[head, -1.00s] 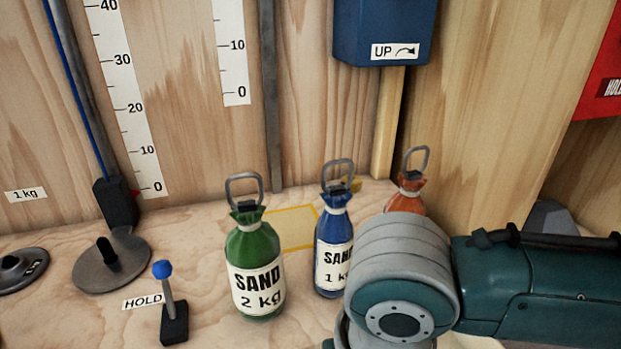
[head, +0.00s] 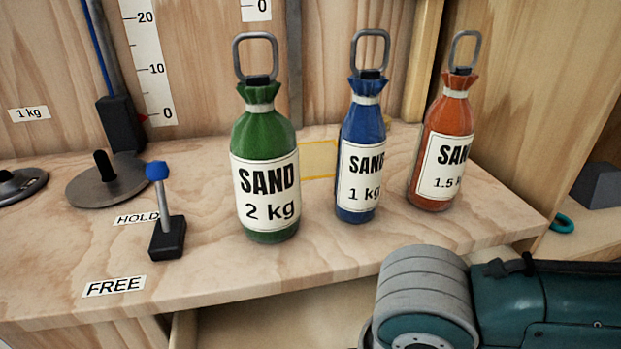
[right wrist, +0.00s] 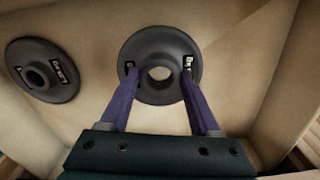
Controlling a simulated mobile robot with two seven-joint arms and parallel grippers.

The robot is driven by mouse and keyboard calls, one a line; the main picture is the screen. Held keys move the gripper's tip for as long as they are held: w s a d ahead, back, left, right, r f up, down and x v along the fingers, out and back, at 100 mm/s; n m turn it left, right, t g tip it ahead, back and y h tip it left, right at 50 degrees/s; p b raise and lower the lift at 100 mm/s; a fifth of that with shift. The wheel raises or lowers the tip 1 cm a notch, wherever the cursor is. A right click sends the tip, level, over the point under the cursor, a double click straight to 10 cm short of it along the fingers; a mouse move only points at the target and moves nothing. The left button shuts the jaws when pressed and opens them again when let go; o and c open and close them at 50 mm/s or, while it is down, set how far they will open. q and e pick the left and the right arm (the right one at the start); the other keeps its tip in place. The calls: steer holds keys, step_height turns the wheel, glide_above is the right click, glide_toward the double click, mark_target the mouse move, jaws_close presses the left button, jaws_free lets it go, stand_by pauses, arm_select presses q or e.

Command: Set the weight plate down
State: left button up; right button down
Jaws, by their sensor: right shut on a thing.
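In the right wrist view a dark grey weight plate (right wrist: 160,42) with a round centre hole sits between the two purple fingers of my right gripper (right wrist: 158,74). The fingers are shut on the plate, near its two small white labels. Behind it is a pale wooden surface with walls; I cannot tell whether the plate touches it. In the head view my right arm shows at the lower right, but its gripper is out of sight. My left gripper is in neither view.
A second dark plate (right wrist: 43,70) lies at the left on the pale surface. In the head view, green (head: 265,145), blue (head: 362,130) and orange (head: 448,130) sand bags stand on the bench (head: 330,255), with a blue-knobbed lever (head: 168,237) and a metal disc (head: 90,190).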

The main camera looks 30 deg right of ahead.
step_height(320, 180, down, 5)
steer(key=b, duration=0.4)
steer(key=shift+r, duration=0.35)
steer(key=shift+c, duration=0.6)
jaws_free()
steer(key=shift+f, duration=0.2)
